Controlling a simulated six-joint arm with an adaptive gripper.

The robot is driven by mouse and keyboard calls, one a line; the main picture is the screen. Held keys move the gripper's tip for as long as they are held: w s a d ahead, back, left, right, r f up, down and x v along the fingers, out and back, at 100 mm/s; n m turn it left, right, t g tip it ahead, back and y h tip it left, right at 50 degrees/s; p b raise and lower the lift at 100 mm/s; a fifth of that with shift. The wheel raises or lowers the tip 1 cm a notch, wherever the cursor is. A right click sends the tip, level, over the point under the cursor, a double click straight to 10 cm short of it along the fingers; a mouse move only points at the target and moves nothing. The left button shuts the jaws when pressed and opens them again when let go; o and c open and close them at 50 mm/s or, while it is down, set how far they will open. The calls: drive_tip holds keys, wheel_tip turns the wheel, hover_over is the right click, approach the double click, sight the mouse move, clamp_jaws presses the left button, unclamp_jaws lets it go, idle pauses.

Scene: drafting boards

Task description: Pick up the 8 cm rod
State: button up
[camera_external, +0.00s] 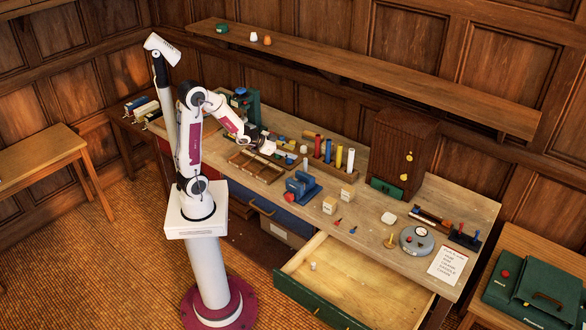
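A row of upright rods stands in a wooden rack near the middle of the bench: a red rod (317,145), a blue rod (328,151), a yellow rod (339,157) and a white rod (350,160). I cannot tell which one is 8 cm long. My gripper (270,148) is left of the rods, over the back of a compartmented wooden tray (253,166). Its fingers are too small to tell whether they are open or shut, and I see nothing clearly held in it.
A drawer (350,288) juts out open below. A long shelf (370,73) runs above.

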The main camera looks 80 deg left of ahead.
sight(305, 159)
drive_tip(key=shift+w+a+f+t+h, duration=0.15)
drive_tip(key=shift+a+f+t+h, duration=0.15)
drive_tip(key=shift+f, duration=0.45)
drive_tip(key=shift+w+a+f+t+h, duration=0.1)
drive_tip(key=shift+a+f+t+h, duration=0.15)
drive_tip(key=shift+f+t+h, duration=0.35)
drive_tip(key=shift+w+a+f+t+h, duration=0.15)
drive_tip(key=shift+a+f+t+h, duration=0.1)
drive_tip(key=shift+f, duration=0.65)
drive_tip(key=shift+x, duration=1.35)
drive_tip(key=shift+a+x, duration=0.15)
drive_tip(key=shift+x, duration=1.15)
drive_tip(key=shift+a+x, duration=0.15)
drive_tip(key=shift+x, duration=1.15)
